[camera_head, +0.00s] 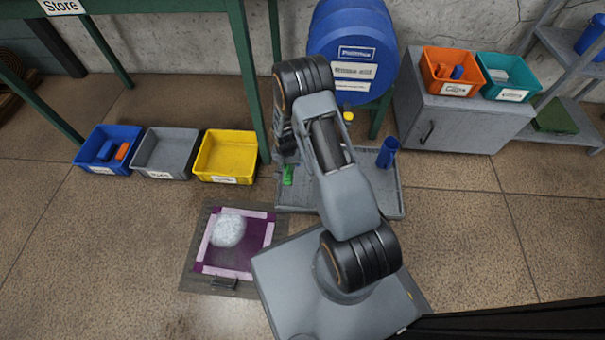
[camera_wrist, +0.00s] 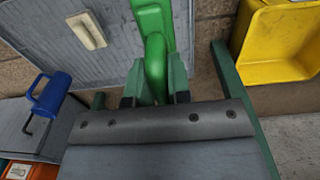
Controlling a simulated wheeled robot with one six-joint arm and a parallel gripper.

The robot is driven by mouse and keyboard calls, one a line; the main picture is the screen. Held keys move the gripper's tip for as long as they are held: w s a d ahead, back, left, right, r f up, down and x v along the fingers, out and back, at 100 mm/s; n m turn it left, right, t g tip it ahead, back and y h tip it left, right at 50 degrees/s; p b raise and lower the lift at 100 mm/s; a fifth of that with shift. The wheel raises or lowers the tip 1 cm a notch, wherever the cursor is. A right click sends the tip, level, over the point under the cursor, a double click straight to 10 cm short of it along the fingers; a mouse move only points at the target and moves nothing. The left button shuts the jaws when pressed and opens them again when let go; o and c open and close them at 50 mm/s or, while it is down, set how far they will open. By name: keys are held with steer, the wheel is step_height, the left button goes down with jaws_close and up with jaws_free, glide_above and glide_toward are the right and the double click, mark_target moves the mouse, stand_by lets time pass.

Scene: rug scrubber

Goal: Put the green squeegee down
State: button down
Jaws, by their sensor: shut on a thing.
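The green squeegee (camera_wrist: 155,55) is between the fingers of my gripper (camera_wrist: 156,88), which is shut on it in the wrist view. In the head view the squeegee (camera_head: 288,175) shows as a small green piece over the left part of the grey tray (camera_head: 300,208). My arm hides most of my gripper there. The tray (camera_wrist: 115,68) also fills the upper left of the wrist view. I cannot tell whether the squeegee touches the tray.
A blue jug (camera_head: 387,153) stands at the tray's right side. A beige block-like thing (camera_wrist: 86,31) lies on the tray. A yellow bin (camera_head: 226,157) is left of the tray. A purple rug (camera_head: 258,236) with white foam (camera_head: 228,230) lies in front. A blue drum (camera_head: 352,45) is behind.

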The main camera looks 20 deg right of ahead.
steer(key=w+d+f+b, duration=0.1)
steer(key=d+f+b, duration=0.3)
steer(key=f, duration=0.5)
steer(key=shift+w+d+f+b, duration=0.15)
steer(key=shift+d+f+b, duration=0.2)
steer(key=shift+d, duration=0.8)
steer(key=shift+f, duration=0.15)
steer(key=shift+f, duration=0.4)
steer(key=c, duration=1.1)
jaws_free()
steer(key=shift+o, duration=0.2)
steer(key=shift+r, duration=0.1)
